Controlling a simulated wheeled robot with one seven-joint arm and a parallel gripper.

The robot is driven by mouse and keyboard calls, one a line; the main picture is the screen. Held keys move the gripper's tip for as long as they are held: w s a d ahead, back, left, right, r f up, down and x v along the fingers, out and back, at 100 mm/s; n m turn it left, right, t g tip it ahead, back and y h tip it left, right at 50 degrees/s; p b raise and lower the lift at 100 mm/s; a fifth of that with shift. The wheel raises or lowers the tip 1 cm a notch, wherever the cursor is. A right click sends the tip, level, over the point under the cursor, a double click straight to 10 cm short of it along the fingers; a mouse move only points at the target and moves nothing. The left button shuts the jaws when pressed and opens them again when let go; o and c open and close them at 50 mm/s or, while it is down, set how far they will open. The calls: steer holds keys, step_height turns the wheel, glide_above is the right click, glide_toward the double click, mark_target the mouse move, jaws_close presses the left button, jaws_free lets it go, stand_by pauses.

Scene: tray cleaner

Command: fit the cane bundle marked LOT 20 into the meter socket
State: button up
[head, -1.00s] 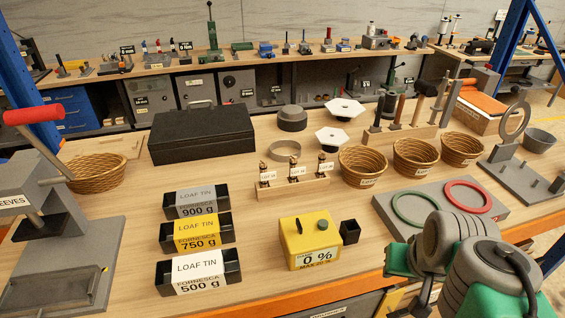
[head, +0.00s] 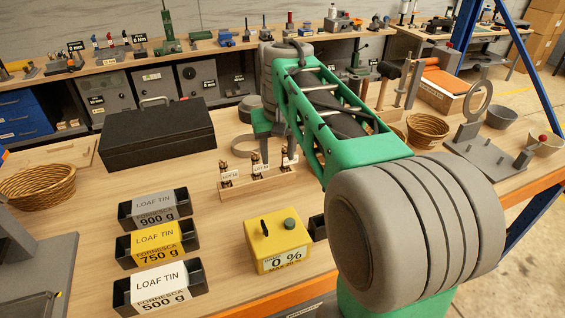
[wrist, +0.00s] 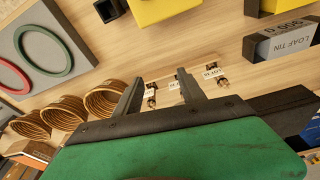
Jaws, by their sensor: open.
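Three small cane bundles, each with a white tag, stand in a wooden rack (head: 262,184): a left bundle (head: 224,168), a middle bundle (head: 257,160) and a right one partly behind my gripper. The tags begin with LOT, but I cannot read the numbers surely, so I cannot tell which is LOT 20. The yellow meter (head: 277,240) has a dark slot, a green knob and a "0 %" label; it also shows in the wrist view (wrist: 158,8). My gripper (head: 263,152) is open and empty above the rack. In the wrist view its fingers (wrist: 159,78) point toward the bundles, apart from them.
Three loaf tins, including the yellow one (head: 157,243), lie left of the meter. A black case (head: 160,138) is behind them. A small black cup (head: 317,227) stands beside the meter. Baskets (head: 427,132) are at the right, partly behind my arm. Bare table lies between tins and rack.

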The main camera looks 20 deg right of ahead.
steer(key=m+g, duration=0.1)
steer(key=g, duration=0.1)
glide_above(286, 157)
steer(key=shift+y, duration=0.3)
steer(key=f, duration=0.4)
steer(key=shift+w+a+f, duration=0.1)
steer(key=shift+w+f, duration=0.05)
steer(key=shift+w, duration=0.1)
steer(key=shift+w+d+f, duration=0.2)
steer(key=shift+w+f, duration=0.05)
step_height(286, 157, down, 8)
steer(key=b, duration=0.8)
steer(key=shift+r, duration=0.15)
jaws_close()
